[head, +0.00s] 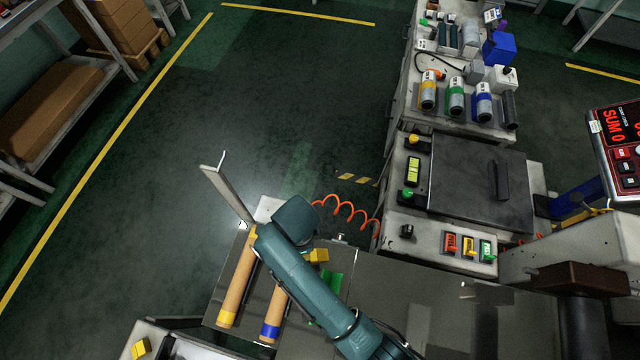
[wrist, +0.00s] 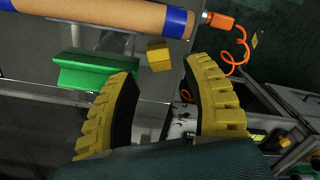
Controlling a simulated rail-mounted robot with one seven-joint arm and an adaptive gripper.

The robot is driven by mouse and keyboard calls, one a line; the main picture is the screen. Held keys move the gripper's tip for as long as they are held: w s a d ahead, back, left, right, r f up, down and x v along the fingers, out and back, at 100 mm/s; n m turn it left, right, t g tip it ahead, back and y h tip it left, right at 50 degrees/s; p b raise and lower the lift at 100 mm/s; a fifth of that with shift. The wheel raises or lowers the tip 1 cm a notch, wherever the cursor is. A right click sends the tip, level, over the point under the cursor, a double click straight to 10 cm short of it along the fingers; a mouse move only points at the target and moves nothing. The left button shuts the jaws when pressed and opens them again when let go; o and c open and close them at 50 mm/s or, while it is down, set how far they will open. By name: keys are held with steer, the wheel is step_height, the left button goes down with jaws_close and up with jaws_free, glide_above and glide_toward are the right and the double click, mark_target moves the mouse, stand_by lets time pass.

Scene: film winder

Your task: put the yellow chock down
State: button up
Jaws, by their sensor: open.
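The yellow chock (wrist: 158,56) is a small block beside the right end of a green block (wrist: 92,72) in the wrist view. It appears to rest on the dark bench top, apart from both fingers. The same chock (head: 319,255) shows in the head view just right of my arm, by the green block (head: 333,281). My gripper (wrist: 166,80) is open and empty, its two yellow ribbed fingers on either side of the view's middle, with the chock just beyond their tips. I cannot make out the fingers in the head view.
Two brown rolls lie left of the chock, one yellow-banded (head: 238,285), one blue-banded (head: 273,318). A coiled orange cord (head: 345,208) runs behind. A panel with coloured switches (head: 465,245) stands right. Another yellow block (head: 140,348) is at lower left.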

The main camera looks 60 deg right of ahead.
mark_target(317, 255)
steer(key=s+d+r+p, duration=0.2)
steer(key=s+r, duration=0.1)
steer(key=shift+m, duration=0.4)
steer(key=f+b, duration=0.6)
steer(key=f, duration=1.1)
steer(key=shift+s+f+b, duration=0.1)
steer(key=shift+s+b, duration=0.1)
steer(key=shift+b, duration=0.15)
steer(key=c, duration=0.9)
